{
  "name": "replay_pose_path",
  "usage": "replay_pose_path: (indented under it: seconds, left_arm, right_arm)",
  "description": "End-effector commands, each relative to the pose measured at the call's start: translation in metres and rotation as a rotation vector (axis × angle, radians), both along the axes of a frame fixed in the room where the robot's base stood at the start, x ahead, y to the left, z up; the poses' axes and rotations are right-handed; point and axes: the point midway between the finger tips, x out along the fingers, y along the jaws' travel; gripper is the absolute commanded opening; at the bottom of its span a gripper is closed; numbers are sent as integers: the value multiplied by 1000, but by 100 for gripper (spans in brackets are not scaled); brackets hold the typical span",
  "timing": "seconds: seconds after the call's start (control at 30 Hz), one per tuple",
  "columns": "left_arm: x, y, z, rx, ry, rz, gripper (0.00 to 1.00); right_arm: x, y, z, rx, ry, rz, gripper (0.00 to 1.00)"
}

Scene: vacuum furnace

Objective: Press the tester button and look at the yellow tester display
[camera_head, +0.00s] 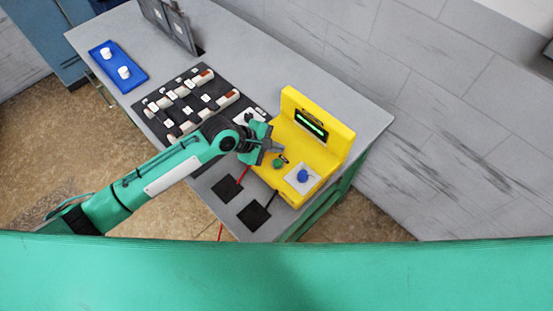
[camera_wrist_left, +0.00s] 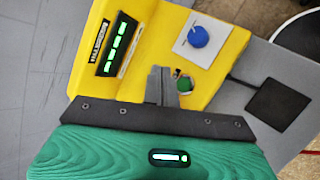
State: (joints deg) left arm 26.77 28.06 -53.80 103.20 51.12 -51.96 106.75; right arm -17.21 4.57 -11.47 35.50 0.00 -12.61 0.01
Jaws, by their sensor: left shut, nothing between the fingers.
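The yellow tester (camera_head: 310,140) stands near the right end of the grey table. Its dark display (camera_head: 311,123) shows green lit marks; it also shows in the left wrist view (camera_wrist_left: 116,47), too small to read. A green round button (camera_head: 278,163) is on the tester's lower face and also shows in the left wrist view (camera_wrist_left: 184,84). A blue knob (camera_head: 303,175) sits on a white plate beside it. My left gripper (camera_head: 279,147) is shut and empty, its fingertips (camera_wrist_left: 160,72) just beside the green button; I cannot tell whether they touch anything. My right gripper is not in view.
A dark board (camera_head: 157,116) with several white and brown parts lies left of the tester. Two black pads (camera_head: 254,215) with leads lie at the table's front. A blue tray (camera_head: 104,77) holds two white pieces. The table's back right is clear.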

Motion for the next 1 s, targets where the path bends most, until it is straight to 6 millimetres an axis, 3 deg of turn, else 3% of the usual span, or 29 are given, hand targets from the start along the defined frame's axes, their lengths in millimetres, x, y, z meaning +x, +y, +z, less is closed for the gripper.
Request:
replay_pose_path:
  seconds: [0.23, 0.67, 1.0]
  left_arm:
    - [13, 4, 9, -38, 104, 89, 0]
    - [14, 5, 9, -43, 118, 99, 0]
    - [14, 5, -7, -43, 115, 99, 0]
  right_arm:
    - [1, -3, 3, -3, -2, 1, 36]
    - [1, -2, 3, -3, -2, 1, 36]
    - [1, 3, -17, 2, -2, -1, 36]
